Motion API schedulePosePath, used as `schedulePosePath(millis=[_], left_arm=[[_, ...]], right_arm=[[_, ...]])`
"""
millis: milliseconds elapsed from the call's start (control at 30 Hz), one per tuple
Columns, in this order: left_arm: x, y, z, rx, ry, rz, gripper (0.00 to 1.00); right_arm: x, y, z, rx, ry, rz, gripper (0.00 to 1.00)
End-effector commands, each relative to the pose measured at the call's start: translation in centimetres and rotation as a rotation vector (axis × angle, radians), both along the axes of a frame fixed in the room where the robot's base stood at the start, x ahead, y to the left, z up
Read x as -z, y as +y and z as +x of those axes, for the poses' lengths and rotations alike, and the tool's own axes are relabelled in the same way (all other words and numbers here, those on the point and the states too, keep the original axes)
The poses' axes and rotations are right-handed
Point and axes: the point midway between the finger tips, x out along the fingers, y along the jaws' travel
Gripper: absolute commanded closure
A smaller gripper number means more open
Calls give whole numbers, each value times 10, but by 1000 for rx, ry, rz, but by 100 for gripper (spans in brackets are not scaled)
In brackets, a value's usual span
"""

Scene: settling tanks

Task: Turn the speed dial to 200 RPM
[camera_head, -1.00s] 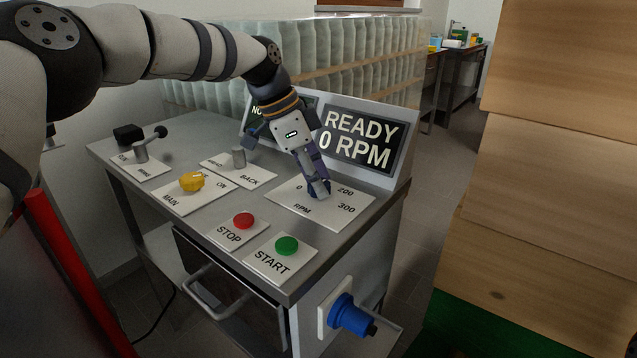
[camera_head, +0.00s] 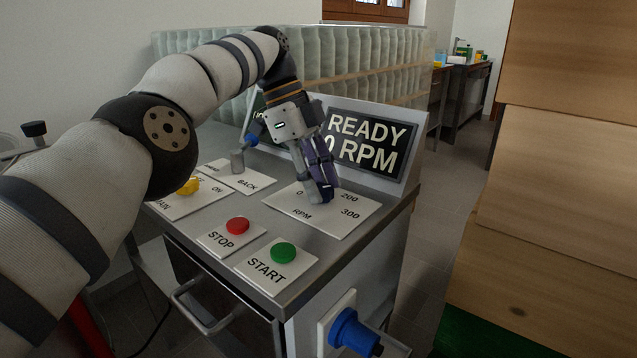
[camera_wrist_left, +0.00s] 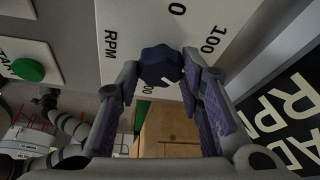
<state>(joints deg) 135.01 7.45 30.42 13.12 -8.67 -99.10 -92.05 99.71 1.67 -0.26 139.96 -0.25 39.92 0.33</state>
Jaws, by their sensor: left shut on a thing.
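The speed dial is a dark blue knob (camera_wrist_left: 160,66) on a white plate (camera_head: 330,222) marked 0, 200, 300 and RPM; 100 also shows in the left wrist view. My left gripper (camera_head: 325,190) points down at the plate and is shut on the knob, with a finger on either side of it. The display (camera_head: 368,145) behind the plate reads READY and 0 RPM. My right gripper is not in view.
A red STOP button (camera_head: 238,226) and a green START button (camera_head: 284,252) sit in front of the dial. A blue plug (camera_head: 352,332) sticks out of the console's side.

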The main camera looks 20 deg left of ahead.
Motion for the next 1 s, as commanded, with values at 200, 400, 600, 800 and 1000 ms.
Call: schedulePosePath(millis=[200,400,600,800,1000], left_arm=[[1,0,-1,6,2,1,94],[1,0,-1,6,3,0,64],[1,-1,-1,5,2,0,46],[0,-1,-1,5,1,-1,46],[-1,0,0,-10,3,0,46]], right_arm=[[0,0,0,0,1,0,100],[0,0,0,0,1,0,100],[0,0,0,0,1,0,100],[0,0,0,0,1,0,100],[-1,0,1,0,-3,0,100]])
